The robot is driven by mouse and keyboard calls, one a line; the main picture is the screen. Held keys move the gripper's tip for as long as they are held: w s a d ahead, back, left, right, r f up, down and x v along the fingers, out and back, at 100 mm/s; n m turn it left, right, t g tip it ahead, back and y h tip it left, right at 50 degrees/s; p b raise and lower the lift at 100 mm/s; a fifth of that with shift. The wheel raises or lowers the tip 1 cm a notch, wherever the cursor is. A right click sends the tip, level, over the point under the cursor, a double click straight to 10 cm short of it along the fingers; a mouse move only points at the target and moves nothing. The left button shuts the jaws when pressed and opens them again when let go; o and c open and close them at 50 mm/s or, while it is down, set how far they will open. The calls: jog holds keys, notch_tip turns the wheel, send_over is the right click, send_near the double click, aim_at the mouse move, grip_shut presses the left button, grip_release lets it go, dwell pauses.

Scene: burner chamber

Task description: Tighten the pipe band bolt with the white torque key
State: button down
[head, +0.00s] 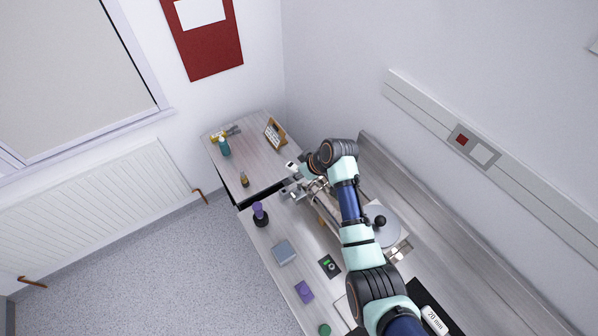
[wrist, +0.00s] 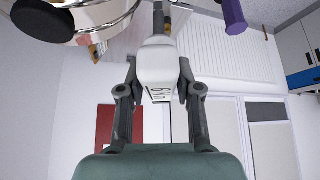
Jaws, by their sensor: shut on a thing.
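My gripper (wrist: 160,88) is shut on the white torque key (wrist: 157,62), with one finger on each side of its body. Dark markings show on the key's white face. Its narrow shaft (wrist: 158,18) runs to the top edge of the wrist view, where its tip is cut off. In the head view my gripper is small and partly hidden by my arm, beside shiny metal pipework (head: 300,188) at the bench's far part. The band bolt cannot be made out, so I cannot tell whether the key touches it.
On the bench stand a purple-topped item (head: 259,211), a grey-blue box (head: 284,252), a purple block (head: 304,291) and a small dark device (head: 329,266). Bottles (head: 224,147) stand at the back. Metal rings (wrist: 108,18) are close in the wrist view.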

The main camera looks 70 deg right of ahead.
jog(key=shift+f, duration=0.2)
dwell(0.7)
jog(key=shift+f+b, duration=0.6)
jog(key=shift+f, duration=0.25)
jog(key=shift+m+p, duration=0.6)
jog(key=shift+p, duration=0.1)
jog(key=shift+m+g+h+p, duration=0.3)
jog(key=shift+m+h+p, duration=0.3)
jog(key=shift+m, duration=0.2)
jog(key=shift+m+g+h+p, duration=0.3)
jog(key=shift+m+h+p, duration=0.35)
jog(key=shift+m, duration=0.35)
jog(key=shift+f, duration=0.1)
